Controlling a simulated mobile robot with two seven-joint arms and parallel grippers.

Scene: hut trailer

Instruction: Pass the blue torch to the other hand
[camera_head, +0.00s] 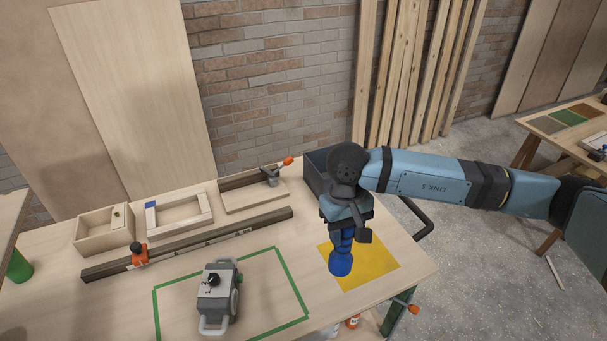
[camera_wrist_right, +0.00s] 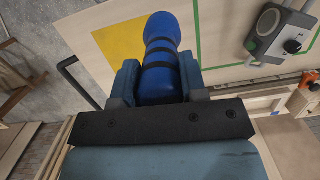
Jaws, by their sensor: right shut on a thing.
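The blue torch (camera_head: 340,262) is upright in the head view, over the yellow square (camera_head: 374,270) at the right end of the workbench. Its wide end points down; I cannot tell whether it touches the bench. My right gripper (camera_head: 346,226) is shut on the torch from above. In the right wrist view the torch (camera_wrist_right: 160,62) sits between the two fingers of my right gripper (camera_wrist_right: 158,82), with dark bands around its body. My left gripper is in neither view.
A grey device (camera_head: 216,292) stands inside a green taped outline (camera_head: 292,284). A long dark rail (camera_head: 190,246) with an orange clamp (camera_head: 139,254) lies behind it. Wooden boxes (camera_head: 104,230) and a dark bin (camera_head: 318,172) stand at the back.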

